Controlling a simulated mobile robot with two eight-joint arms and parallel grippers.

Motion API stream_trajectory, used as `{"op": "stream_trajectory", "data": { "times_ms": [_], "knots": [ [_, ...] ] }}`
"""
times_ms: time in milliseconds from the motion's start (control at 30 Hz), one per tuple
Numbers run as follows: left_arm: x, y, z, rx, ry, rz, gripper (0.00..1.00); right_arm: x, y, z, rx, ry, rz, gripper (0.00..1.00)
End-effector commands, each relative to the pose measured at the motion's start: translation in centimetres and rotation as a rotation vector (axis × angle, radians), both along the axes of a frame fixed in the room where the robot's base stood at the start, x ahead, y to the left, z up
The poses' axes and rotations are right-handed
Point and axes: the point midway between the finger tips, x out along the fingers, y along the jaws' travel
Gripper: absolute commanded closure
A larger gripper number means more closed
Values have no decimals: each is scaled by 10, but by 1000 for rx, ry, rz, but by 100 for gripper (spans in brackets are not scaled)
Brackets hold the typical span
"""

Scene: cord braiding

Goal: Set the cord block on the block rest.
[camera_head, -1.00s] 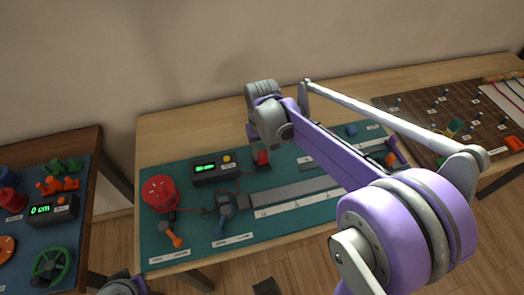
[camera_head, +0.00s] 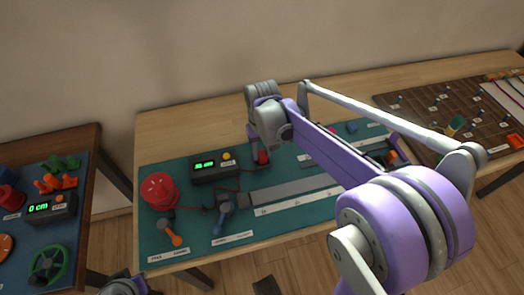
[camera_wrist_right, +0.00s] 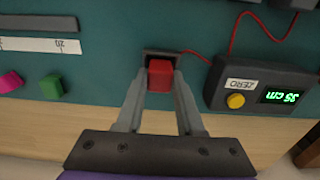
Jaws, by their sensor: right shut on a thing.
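The cord block is a small red block (camera_wrist_right: 160,75), with a thin red cord leading off toward the meter box. My right gripper (camera_wrist_right: 160,88) is shut on it. In the wrist view the block is at the dark square block rest (camera_wrist_right: 149,53), covering much of it; I cannot tell whether it touches the rest. In the head view the block (camera_head: 263,157) shows below my right gripper (camera_head: 259,150), on the right of the meter box.
The meter box (camera_wrist_right: 262,86), with a green display and yellow button, stands close beside the gripper. A red reel (camera_head: 159,188) and a blue-handled clamp (camera_head: 223,209) are on the green mat (camera_head: 190,236). A grey strip (camera_head: 290,188) lies to the right.

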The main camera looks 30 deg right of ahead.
Motion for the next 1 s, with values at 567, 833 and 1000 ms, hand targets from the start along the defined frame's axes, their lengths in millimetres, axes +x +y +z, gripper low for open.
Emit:
{"op": "stream_trajectory", "data": {
  "times_ms": [567,833,1000],
  "knots": [
    [-1,0,-4,0,1,0,100,0,0,-6,0,0,0,29],
    [-1,0,-4,0,2,0,100,0,0,-6,0,0,0,29],
    [0,0,-1,0,0,0,100,0,0,-3,0,0,0,29]
  ]
}}
